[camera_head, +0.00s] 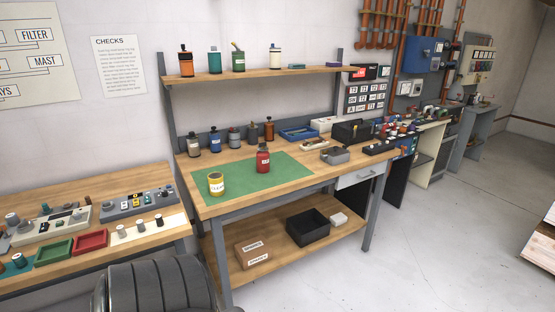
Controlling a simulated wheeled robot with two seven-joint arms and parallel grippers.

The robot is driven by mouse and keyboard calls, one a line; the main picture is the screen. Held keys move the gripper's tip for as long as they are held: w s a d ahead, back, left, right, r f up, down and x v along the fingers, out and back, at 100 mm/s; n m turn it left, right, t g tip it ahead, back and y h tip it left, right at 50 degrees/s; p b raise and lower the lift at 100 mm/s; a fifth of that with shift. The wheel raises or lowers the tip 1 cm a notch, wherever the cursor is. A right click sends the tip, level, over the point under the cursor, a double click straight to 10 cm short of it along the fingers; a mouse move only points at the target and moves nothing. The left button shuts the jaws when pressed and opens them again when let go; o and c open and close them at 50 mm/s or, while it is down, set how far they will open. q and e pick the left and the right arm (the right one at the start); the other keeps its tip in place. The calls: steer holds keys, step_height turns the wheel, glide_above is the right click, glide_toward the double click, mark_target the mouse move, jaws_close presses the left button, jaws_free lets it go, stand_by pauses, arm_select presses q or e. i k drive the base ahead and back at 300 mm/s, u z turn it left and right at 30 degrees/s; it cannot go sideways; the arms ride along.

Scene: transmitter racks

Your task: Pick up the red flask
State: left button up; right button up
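The red flask (263,162) has a dark cap and a small label. It stands upright on the green mat (245,183), towards the mat's right half, on the wooden workbench. The two are apart. Neither of my grippers shows in the head view, so nothing is seen touching the flask.
Several bottles (234,137) line the bench's back, with more on the shelf (260,74) above. A metal part (335,155) and black bin (352,132) lie right of the mat. A second bench (150,183) with trays stands left.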

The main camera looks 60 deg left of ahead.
mark_target(262, 156)
steer(key=z, duration=0.1)
steer(key=i, duration=2.1)
steer(key=u, duration=0.65)
steer(key=i, duration=1.1)
steer(key=u, duration=1.65)
steer(key=i, duration=0.85)
steer(key=u, duration=0.65)
